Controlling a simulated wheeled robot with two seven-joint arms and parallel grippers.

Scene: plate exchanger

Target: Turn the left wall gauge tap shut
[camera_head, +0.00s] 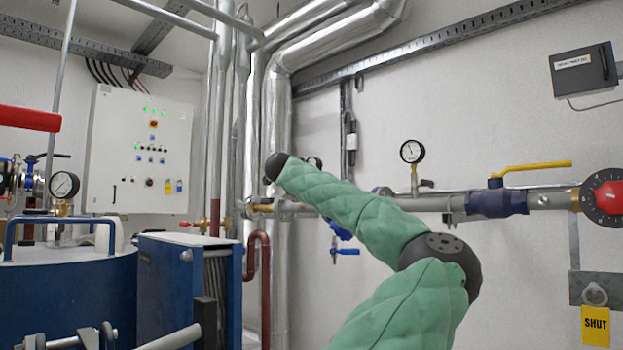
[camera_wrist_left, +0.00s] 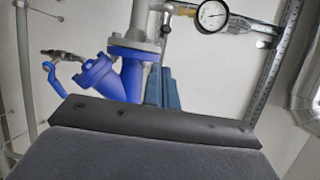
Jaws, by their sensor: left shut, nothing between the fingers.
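The left wall gauge (camera_head: 315,162) is mostly hidden behind my green arm in the head view. A white-faced gauge with a brass stem shows at the top of the left wrist view (camera_wrist_left: 212,16). A small dark part (camera_wrist_left: 165,29) sits near that stem; I cannot tell whether it is the tap's handle or how it is turned. My left gripper (camera_wrist_left: 161,72) shows as blue-grey fingers beyond the dark wrist edge, shut and empty, pointing towards the pipe below the gauge. I cannot tell whether they touch anything. The head view hides this gripper behind the arm. My right gripper is not in view.
A blue strainer (camera_wrist_left: 128,72) with a blue-handled tap (camera_wrist_left: 54,78) lies left of the fingers. In the head view, a second gauge (camera_head: 412,151), a yellow lever (camera_head: 530,168) and a yellow SHUT tag (camera_head: 595,326) are on the right. A blue plate unit (camera_head: 175,285) stands left.

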